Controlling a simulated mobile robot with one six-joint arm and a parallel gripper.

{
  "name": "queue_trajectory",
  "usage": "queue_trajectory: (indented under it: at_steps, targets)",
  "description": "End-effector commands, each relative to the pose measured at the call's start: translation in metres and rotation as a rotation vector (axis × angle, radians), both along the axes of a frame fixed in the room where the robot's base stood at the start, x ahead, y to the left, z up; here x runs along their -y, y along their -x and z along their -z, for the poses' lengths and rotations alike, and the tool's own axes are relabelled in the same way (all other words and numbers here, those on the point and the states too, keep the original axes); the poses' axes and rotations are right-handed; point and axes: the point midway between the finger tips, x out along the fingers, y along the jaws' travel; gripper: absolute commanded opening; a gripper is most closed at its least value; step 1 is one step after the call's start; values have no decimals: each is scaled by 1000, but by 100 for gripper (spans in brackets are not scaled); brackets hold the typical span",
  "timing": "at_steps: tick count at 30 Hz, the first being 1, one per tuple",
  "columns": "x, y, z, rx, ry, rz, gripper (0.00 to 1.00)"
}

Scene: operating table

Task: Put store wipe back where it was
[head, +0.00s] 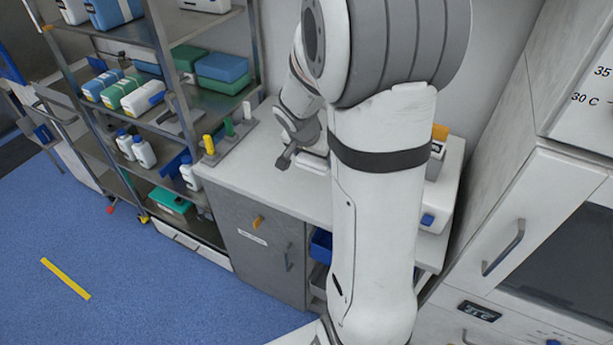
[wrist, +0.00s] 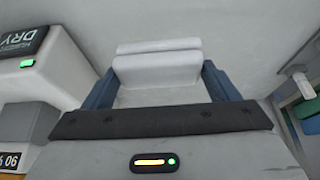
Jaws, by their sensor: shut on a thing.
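The wipe (wrist: 158,66) is a white, folded-looking piece in the wrist view. It sits between the two blue-grey fingers of my gripper (wrist: 156,80), which is shut on it. In the head view my gripper (head: 285,158) is over the white counter top (head: 262,180), near its back part. A small white piece (head: 314,162) shows beside it, partly hidden by my arm; it looks like the wipe. Whether it touches the counter cannot be told.
A metal shelf rack (head: 170,75) with boxes and bottles stands left of the counter. A white device marked DRY (wrist: 30,85) is left in the wrist view. The counter's front left is clear.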

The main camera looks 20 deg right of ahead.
Motion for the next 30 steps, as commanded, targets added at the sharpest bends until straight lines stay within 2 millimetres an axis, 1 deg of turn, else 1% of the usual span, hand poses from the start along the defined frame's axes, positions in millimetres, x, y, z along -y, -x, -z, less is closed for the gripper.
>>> queue_trajectory:
  at_steps: [1,6,11,16,20,26,27,30]
  targets:
    - [0,2,12,-9,-2,1,56]
    - [0,2,43,-8,-1,0,56]
    - [0,1,58,-4,0,0,56]
    - [0,1,84,-7,-1,-1,56]
    - [0,1,93,-4,-2,-1,56]
    - [0,1,93,-3,-2,0,56]
    - [0,1,93,-3,-3,0,84]
    - [0,1,93,-3,-2,-1,92]
